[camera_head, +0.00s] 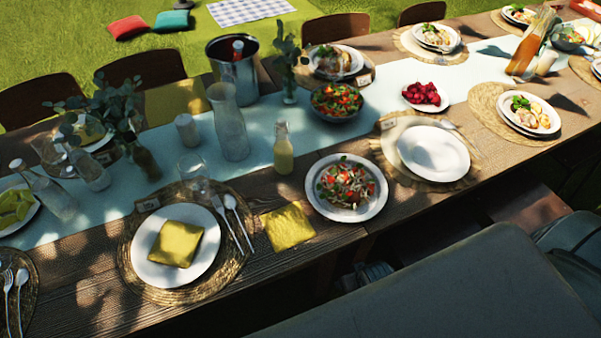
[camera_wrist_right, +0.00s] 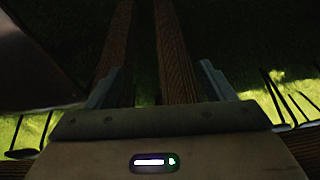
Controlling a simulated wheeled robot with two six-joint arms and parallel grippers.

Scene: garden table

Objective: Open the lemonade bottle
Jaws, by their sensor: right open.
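A small clear glass bottle of pale yellow liquid (camera_head: 283,152), which looks like the lemonade bottle, stands upright on the table near the runner's front edge. Its top has a light stopper or cap, too small to make out clearly. My right gripper (camera_wrist_right: 160,82) is open in the right wrist view, with its two fingers wide apart and nothing between them. Dark wooden beams and grass lie beyond it, and it is away from the bottle. My left gripper is in neither view.
A glass carafe (camera_head: 230,125) stands left of the bottle, and a salad plate (camera_head: 318,205) is close at its right front. A yellow napkin (camera_head: 288,228) lies in front. A salad bowl (camera_head: 337,115) and a metal bucket (camera_head: 240,75) stand behind. The table is crowded.

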